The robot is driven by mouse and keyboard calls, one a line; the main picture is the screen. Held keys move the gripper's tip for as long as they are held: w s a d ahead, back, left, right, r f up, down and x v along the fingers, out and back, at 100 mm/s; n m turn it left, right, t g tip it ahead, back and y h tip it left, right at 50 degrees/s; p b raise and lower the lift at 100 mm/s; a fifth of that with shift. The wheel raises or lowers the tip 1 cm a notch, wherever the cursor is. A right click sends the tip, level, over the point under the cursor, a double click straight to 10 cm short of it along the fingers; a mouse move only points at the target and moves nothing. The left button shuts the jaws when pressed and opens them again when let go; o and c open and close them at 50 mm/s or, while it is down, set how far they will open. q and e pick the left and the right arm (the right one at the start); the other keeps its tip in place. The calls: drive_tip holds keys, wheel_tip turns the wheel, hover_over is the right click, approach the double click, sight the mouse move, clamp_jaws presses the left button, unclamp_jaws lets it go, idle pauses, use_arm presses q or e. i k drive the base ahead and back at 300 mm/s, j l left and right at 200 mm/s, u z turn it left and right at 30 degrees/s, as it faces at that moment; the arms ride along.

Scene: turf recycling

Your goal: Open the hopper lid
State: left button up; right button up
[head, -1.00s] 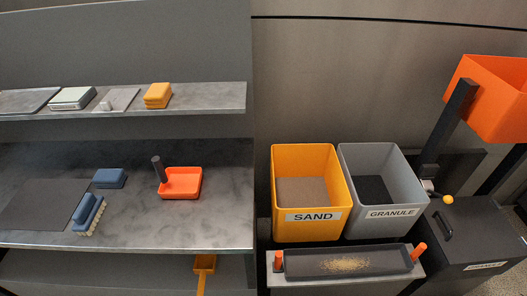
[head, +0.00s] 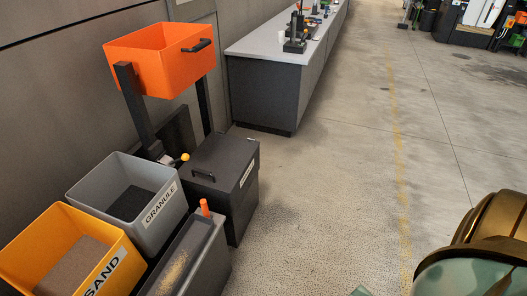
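A dark grey box (head: 238,205) stands on the floor left of centre. A small yellow ball knob (head: 185,157) is beside the box's back left corner. An orange open-topped bin (head: 155,72) is held above on dark posts, with a black handle on its rim. I cannot tell from the frames which part is called the hopper. Neither gripper shows.
A grey GRANULE bin (head: 153,215) and a yellow SAND bin (head: 110,262) stand at the lower left. A long counter (head: 265,95) runs behind. Open floor (head: 330,200) lies to the right.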

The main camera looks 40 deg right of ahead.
sight(218, 164)
drive_tip(key=z, duration=0.75)
drive_tip(key=i+l, duration=0.2)
drive_tip(key=l, duration=0.15)
